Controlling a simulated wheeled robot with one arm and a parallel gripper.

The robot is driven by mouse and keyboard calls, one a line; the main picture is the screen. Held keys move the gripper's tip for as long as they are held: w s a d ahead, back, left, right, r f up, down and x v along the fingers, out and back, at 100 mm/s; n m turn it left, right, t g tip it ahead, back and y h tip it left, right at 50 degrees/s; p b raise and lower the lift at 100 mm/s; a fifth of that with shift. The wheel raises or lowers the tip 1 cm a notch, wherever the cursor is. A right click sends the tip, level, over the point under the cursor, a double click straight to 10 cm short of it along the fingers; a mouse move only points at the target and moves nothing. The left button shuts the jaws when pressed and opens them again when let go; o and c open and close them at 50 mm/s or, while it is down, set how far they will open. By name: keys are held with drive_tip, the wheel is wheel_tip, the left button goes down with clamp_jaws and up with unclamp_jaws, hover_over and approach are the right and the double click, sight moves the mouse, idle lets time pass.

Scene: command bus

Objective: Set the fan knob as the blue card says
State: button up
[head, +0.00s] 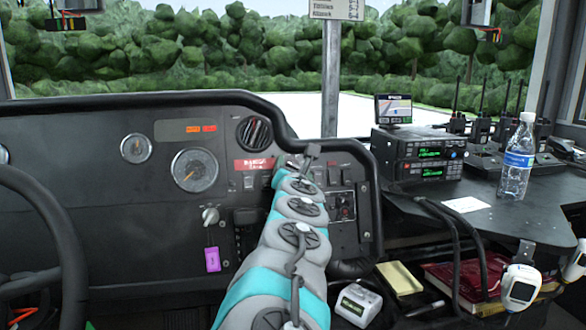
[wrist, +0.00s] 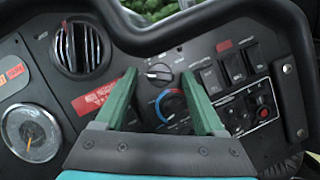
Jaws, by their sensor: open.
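My gripper (wrist: 158,75) is open in the wrist view, with its two green fingers apart over the dash panel. A dark round knob (wrist: 160,73) with a light, roughly level pointer line shows between the fingertips; it seems to be the fan knob, but its small markings are unreadable. A second knob (wrist: 172,105) with a blue and red ring sits just below it, also between the fingers. Nothing is held. In the head view my arm covers both knobs. I cannot make out a blue card in either view.
Rocker switches (wrist: 233,67) lie right of the fingers, and a round air vent (wrist: 78,47) lies left. A thick black rail (head: 290,134) curves above the panel. On the right desk are a bottle (head: 516,160), radios (head: 418,155) and a white card (head: 466,204).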

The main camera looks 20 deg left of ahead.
drive_tip(key=shift+c, duration=0.3)
clamp_jaws()
